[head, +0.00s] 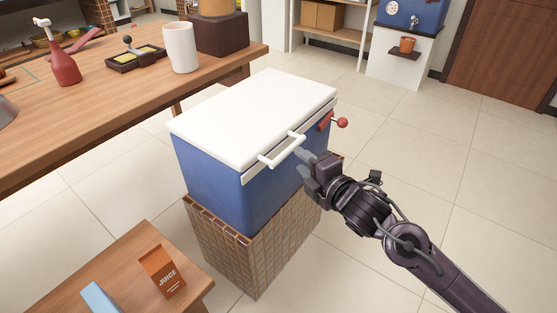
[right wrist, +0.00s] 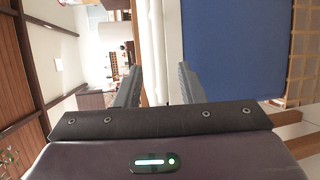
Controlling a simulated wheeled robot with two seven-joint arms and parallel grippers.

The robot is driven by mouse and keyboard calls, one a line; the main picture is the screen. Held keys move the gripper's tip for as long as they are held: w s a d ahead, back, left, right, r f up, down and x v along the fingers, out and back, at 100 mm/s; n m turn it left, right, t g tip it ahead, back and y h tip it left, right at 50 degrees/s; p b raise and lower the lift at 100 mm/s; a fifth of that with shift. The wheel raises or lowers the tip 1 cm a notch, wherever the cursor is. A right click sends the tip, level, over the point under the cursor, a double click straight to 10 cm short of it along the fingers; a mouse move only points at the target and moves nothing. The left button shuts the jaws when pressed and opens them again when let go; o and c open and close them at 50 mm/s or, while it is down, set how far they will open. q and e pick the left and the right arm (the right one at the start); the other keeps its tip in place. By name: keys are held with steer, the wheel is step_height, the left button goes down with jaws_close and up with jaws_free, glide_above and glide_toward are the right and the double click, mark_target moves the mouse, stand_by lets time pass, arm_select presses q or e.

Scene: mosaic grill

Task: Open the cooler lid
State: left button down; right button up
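The cooler has a blue body (head: 225,186) and a white lid (head: 255,115), which lies flat and shut on top. A white bar handle (head: 282,150) stands out from the lid's front edge. My right gripper (head: 303,155) is just right of the handle, pointing at the cooler's front. In the right wrist view its two fingers (right wrist: 158,85) are apart. White upright strips of the lid edge or handle show beyond and between them, beside the blue body (right wrist: 230,50). I cannot tell whether a finger touches the handle. My left gripper is out of view.
The cooler stands on a tiled block (head: 230,245). A red knob (head: 342,122) sticks out at its right side. A wooden counter (head: 110,100) with a white cup (head: 181,47) is behind left. A low table (head: 130,270) with a juice carton (head: 162,272) is front left. Floor at right is clear.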

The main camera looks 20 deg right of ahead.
mark_target(290, 152)
steer(key=x, duration=0.7)
steer(key=shift+w+d+b, duration=0.1)
steer(key=shift+b, duration=0.3)
jaws_close()
